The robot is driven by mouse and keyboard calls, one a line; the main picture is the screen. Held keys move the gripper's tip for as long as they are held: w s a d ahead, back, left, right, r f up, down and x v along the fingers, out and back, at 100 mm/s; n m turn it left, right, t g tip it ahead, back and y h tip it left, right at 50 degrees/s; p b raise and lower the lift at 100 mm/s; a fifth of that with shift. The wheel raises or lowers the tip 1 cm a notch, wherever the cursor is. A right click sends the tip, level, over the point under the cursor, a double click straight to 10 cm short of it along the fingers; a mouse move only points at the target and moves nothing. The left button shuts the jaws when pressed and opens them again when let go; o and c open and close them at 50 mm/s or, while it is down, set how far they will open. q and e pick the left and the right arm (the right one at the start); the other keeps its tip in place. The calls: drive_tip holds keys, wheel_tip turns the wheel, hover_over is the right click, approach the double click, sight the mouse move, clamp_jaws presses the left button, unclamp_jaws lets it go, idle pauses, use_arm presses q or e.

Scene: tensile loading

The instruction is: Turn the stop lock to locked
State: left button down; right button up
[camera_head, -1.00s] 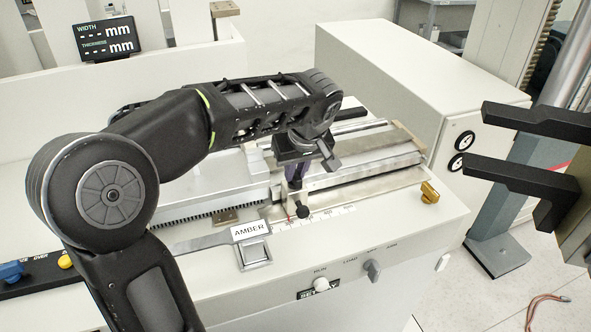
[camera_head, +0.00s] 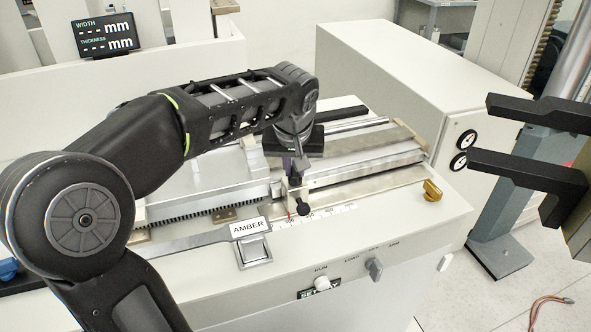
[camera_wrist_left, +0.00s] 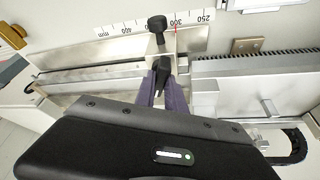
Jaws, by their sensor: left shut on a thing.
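My left gripper (camera_head: 297,178) reaches down from above onto the metal slide. In the left wrist view its purple fingers (camera_wrist_left: 162,98) are shut on a small black lever (camera_wrist_left: 161,68), which seems to be the stop lock. A round black knob (camera_head: 303,208) sticks out toward the front of the slide, just before the fingertips. This knob also shows in the left wrist view (camera_wrist_left: 157,24). The fingers partly hide the lever, and I cannot read its locked or unlocked position. My right gripper (camera_head: 540,148) is open and empty at the right edge, away from the machine.
A millimetre scale (camera_head: 325,212) runs along the front of the slide. An AMBER label (camera_head: 250,228) stands left of it. A white cabinet (camera_head: 400,85) stands behind at the right.

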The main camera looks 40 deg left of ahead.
use_arm(q)
drive_tip(key=m+h, duration=0.1)
drive_tip(key=m, duration=0.2)
drive_tip(key=m+h, duration=0.1)
drive_tip(key=m, duration=0.2)
drive_tip(key=shift+a+r+m+t, duration=0.1)
drive_tip(key=shift+a+m+t, duration=0.1)
drive_tip(key=shift+m+t, duration=0.15)
drive_tip(key=m+h, duration=0.1)
drive_tip(key=m, duration=0.2)
drive_tip(key=shift+a+m+h, duration=0.1)
drive_tip(key=shift+m+h, duration=0.15)
drive_tip(key=shift+h, duration=0.15)
drive_tip(key=shift+m+h+b, duration=0.3)
drive_tip(key=shift+m+h, duration=0.3)
drive_tip(key=shift+m, duration=1)
drive_tip(key=c, duration=1.4)
unclamp_jaws()
drive_tip(key=shift+a, duration=0.1)
drive_tip(key=v, duration=0.7)
drive_tip(key=shift+r, duration=0.4)
